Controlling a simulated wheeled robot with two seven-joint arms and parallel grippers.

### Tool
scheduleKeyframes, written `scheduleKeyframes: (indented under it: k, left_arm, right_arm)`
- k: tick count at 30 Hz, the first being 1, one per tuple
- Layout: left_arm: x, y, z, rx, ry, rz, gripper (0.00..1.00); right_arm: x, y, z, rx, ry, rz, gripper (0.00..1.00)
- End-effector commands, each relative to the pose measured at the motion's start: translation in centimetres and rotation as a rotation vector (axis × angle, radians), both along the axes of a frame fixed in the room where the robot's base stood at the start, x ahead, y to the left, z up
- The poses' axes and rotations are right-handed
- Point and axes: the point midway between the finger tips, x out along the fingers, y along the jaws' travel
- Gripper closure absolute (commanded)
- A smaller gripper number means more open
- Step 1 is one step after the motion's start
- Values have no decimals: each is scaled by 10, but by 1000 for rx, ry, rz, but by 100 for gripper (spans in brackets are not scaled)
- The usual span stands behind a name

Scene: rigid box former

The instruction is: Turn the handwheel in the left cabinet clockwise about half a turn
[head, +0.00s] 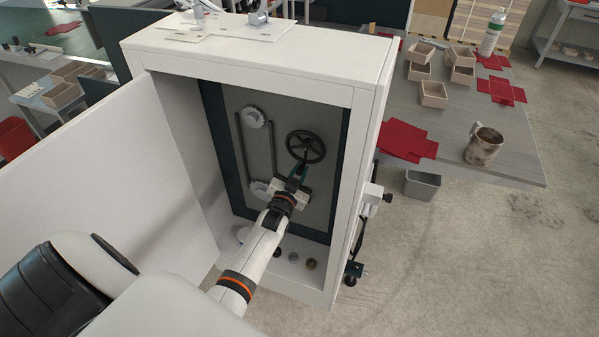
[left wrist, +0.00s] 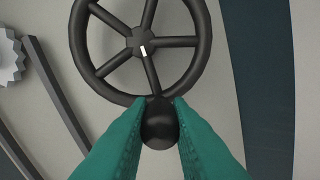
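The black spoked handwheel (head: 305,147) is mounted on the grey back panel inside the open white cabinet (head: 150,35). In the left wrist view the handwheel (left wrist: 187,42) has a white mark on its hub. Its dark round knob (left wrist: 160,128) is at the bottom of the rim. My left gripper (head: 298,176) reaches into the cabinet just below the wheel. Its green fingers (left wrist: 160,106) lie one on each side of the knob, close against it, and appear shut on it. In the head view the gripper hides the knob. My right gripper is not in view.
Two pale toothed wheels (head: 253,117) and dark vertical bars are left of the handwheel. Small round parts (head: 293,257) sit on the cabinet floor. The open door (head: 110,175) stands at left. A table (head: 510,150) at right holds bins, red sheets and a mug (head: 484,146).

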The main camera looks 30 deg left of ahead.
Motion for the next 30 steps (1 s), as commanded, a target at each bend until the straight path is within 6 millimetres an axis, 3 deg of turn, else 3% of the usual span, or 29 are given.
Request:
scheduleKeyframes:
  k: [1,4,15,30]
  left_arm:
    - [-1,0,-1,-2,3,0,75]
    - [0,0,-1,-1,2,1,61]
    - [-7,-2,-1,-2,0,0,61]
    - [-99,-24,-2,-2,1,1,61]
  right_arm:
    - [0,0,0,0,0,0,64]
    - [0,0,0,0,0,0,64]
    - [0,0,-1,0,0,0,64]
    - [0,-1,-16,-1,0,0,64]
